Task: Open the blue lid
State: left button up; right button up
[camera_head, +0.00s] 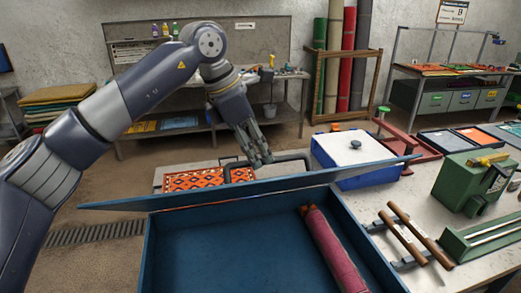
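The blue lid (185,197) is raised from the blue box (148,250) at the bottom middle. I see the lid almost edge-on, as a thin slanted panel along the back of the box. A dark handle (293,158) shows on the lid's far side. My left gripper (264,160) reaches down behind the lid with its fingertips at the handle. The fingers look close together, but I cannot tell whether they grip the handle. The box interior is visible, with a red roll (332,252) in it. My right gripper is not in view.
A white-topped blue box (352,148) stands behind right. A green machine (468,182), a red clamp (412,150) and wooden-handled tools (415,235) lie on the table (390,200) at right. An orange patterned rug piece (193,180) lies behind the lid.

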pick_arm(q)
jog(key=w+a+r+p, duration=0.3)
jog(key=a+r+p, duration=0.1)
jog(key=r, duration=0.3)
jog(key=shift+a+r+p, duration=0.35)
jog(key=shift+a, duration=0.1)
dwell(0.4)
dwell(0.4)
